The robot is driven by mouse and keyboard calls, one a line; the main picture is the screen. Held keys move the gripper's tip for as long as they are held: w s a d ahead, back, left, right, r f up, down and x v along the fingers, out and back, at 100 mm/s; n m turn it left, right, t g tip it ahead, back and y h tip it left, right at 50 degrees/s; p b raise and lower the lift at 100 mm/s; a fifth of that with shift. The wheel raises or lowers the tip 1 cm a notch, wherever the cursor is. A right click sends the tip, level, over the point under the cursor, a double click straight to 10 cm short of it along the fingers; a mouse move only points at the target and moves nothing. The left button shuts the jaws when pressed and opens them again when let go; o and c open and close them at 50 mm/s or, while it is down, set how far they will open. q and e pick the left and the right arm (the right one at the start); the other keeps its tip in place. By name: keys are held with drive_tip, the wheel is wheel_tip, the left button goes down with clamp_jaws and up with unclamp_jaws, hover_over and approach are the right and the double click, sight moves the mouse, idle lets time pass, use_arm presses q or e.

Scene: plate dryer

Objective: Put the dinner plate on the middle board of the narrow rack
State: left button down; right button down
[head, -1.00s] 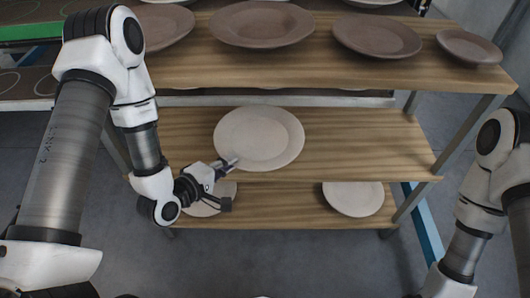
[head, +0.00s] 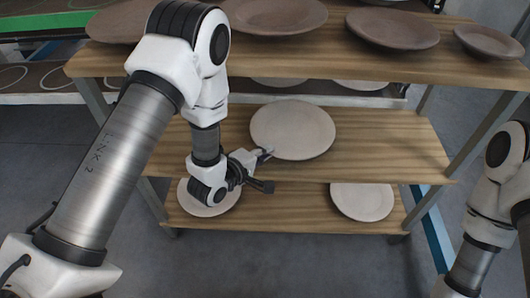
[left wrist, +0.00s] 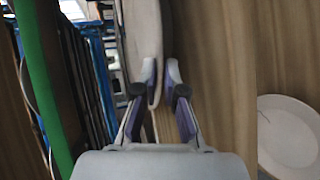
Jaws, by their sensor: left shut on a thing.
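The pale dinner plate (head: 292,130) shows over the middle board (head: 385,140) of the wooden rack, lying roughly flat. I cannot tell whether it touches the board. My left gripper (head: 265,153) is shut on the plate's near left rim. In the left wrist view the plate (left wrist: 142,30) runs edge-on up from between the two fingers (left wrist: 162,80). My right arm shows at the right edge, but its gripper is outside the picture.
Several brown plates stand on the top board (head: 300,60), which overhangs the middle one. The lower board (head: 285,205) carries one pale plate at left (head: 209,196) and another at right (head: 362,201). The middle board is bare to the right of the dinner plate.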

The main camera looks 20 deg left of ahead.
use_arm(q)
drive_tip(key=c, duration=1.3)
unclamp_jaws()
drive_tip(key=shift+o, duration=0.2)
drive_tip(key=shift+r, duration=0.1)
drive_tip(key=p+v, duration=0.4)
drive_tip(key=v, duration=0.8)
